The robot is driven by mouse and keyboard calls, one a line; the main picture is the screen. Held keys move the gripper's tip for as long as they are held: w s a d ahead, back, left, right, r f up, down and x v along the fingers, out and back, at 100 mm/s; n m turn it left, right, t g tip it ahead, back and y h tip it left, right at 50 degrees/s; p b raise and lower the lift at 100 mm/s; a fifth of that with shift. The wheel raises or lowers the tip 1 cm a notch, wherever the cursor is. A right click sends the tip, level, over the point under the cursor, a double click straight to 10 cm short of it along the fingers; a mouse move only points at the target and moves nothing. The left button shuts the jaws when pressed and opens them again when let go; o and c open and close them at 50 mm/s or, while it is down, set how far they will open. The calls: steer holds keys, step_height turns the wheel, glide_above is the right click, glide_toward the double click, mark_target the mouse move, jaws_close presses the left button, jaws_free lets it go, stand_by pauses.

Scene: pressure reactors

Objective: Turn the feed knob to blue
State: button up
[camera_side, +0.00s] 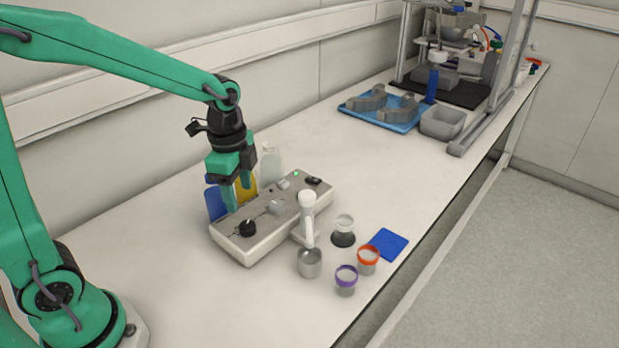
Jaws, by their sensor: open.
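A pale grey control box (240,252) sits on the bench in front of my arm. It has a black knob (247,228) at its near left end and a dark round part (313,180) at its far end. I cannot tell from labels which is the feed knob, and no blue mark shows by either. My gripper (238,196) is open and empty, pointing down above the back left part of the box. It is above and slightly left of the near black knob, apart from it.
Blue (215,203) and yellow bottles stand close behind the box, partly hidden by my gripper. A white upright piece (308,205), metal cup (310,262), purple-rimmed jar (346,280) and orange-rimmed jar (368,260) stand right of the box. The bench's left front is clear.

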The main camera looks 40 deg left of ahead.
mark_target(248, 224)
steer(key=shift+w+f+m, duration=0.45)
steer(key=shift+f+m, duration=0.05)
steer(key=shift+f, duration=0.25)
steer(key=shift+f, duration=0.1)
steer(key=shift+f, duration=3.8)
steer(key=shift+c, duration=0.5)
steer(key=c, duration=0.9)
